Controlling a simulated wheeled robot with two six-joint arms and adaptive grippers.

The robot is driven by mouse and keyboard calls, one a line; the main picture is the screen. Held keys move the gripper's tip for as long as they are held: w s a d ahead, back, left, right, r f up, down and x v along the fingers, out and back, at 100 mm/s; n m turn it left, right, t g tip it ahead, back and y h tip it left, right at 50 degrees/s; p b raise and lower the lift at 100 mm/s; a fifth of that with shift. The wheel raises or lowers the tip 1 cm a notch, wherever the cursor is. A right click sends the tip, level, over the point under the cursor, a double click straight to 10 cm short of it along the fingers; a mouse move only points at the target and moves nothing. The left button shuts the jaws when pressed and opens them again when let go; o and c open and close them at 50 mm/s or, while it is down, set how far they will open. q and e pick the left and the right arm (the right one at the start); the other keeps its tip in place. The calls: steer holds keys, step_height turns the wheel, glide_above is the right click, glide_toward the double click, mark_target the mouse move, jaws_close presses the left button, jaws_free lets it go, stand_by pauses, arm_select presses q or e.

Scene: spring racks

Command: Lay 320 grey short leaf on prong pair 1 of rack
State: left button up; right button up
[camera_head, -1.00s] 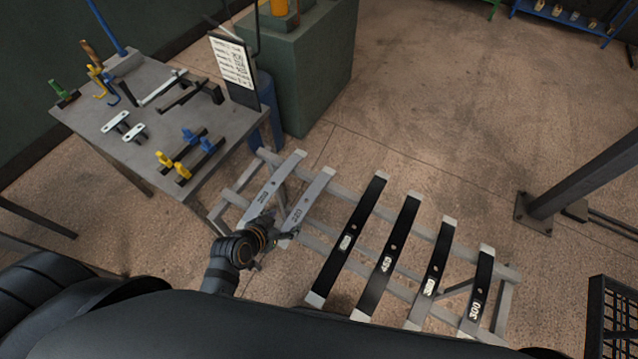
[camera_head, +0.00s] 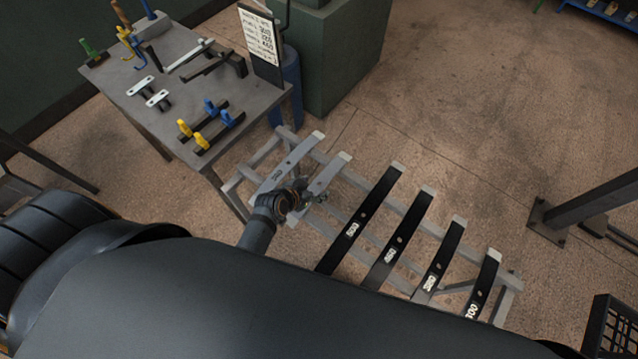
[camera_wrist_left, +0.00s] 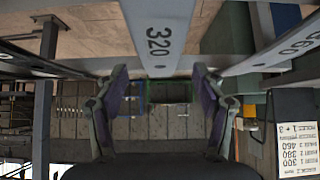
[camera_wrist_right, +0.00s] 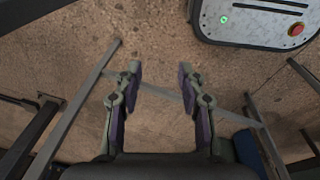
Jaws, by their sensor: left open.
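The grey short leaf marked 320 (camera_wrist_left: 158,35) lies on the rack (camera_head: 350,200), second from the left, and also shows in the head view (camera_head: 332,172). My left gripper (camera_head: 312,199) is over its near part and hides some of it. In the left wrist view the open fingers (camera_wrist_left: 158,82) stand apart, with the leaf's end showing between and above them; I cannot tell whether they touch it. My right gripper (camera_wrist_right: 159,72) is open and empty above bare floor, outside the head view. I cannot make out prong numbers.
Another grey leaf (camera_head: 290,157) lies just left of the 320 leaf; several black leaves (camera_head: 404,232) lie to its right. A workbench (camera_head: 185,90) with tools and a sign board (camera_head: 261,43) stand at upper left. A dark post (camera_head: 585,195) stands at right.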

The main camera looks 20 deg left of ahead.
mark_target(319, 186)
arm_select(q)
steer(key=shift+x, duration=1.25)
steer(key=shift+w, duration=0.2)
steer(key=shift+s, duration=0.15)
steer(key=c, duration=0.5)
jaws_close()
steer(key=shift+r, duration=0.1)
arm_select(e)
steer(key=shift+s+d+r, duration=0.1)
steer(key=shift+s+r, duration=0.1)
steer(key=shift+s, duration=0.65)
